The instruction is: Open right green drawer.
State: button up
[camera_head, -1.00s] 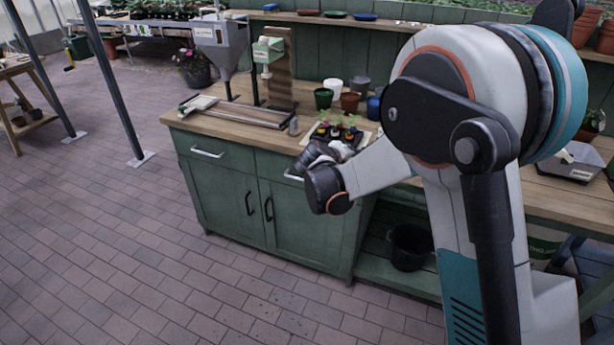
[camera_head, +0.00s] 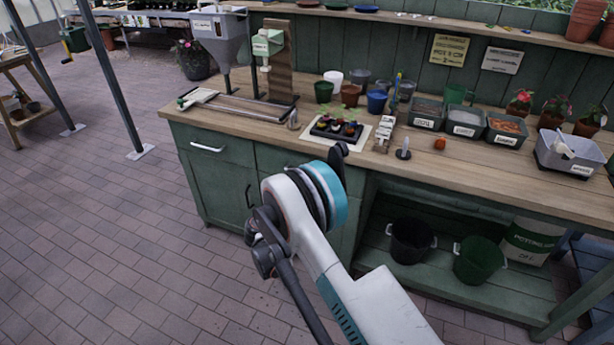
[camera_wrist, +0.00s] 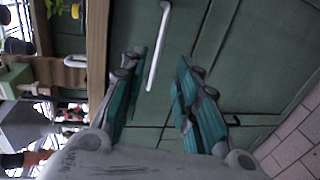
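The right green drawer (camera_head: 278,159) is under the worktop in the head view, mostly behind my arm; its handle is hidden there. In the wrist view, a green drawer front (camera_wrist: 205,35) fills the middle, with a pale bar handle (camera_wrist: 159,45) crossing it lengthwise. My gripper (camera_wrist: 158,65) is open, with one teal finger on each side of the handle's lower part. No finger clearly touches the handle, and I cannot tell how deep it sits between them. The drawer looks shut. My gripper is hidden behind my arm in the head view.
The left drawer (camera_head: 212,148) has its own pale handle. Cabinet doors (camera_head: 222,193) are below. A seedling tray (camera_head: 336,130) stands on the worktop (camera_head: 450,155) near the edge. Black (camera_head: 409,243) and green (camera_head: 478,262) buckets stand on the lower shelf.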

jog(key=shift+b+x, duration=2)
jog(key=shift+x, duration=4.65)
jog(key=shift+r, duration=0.1)
grip_shut()
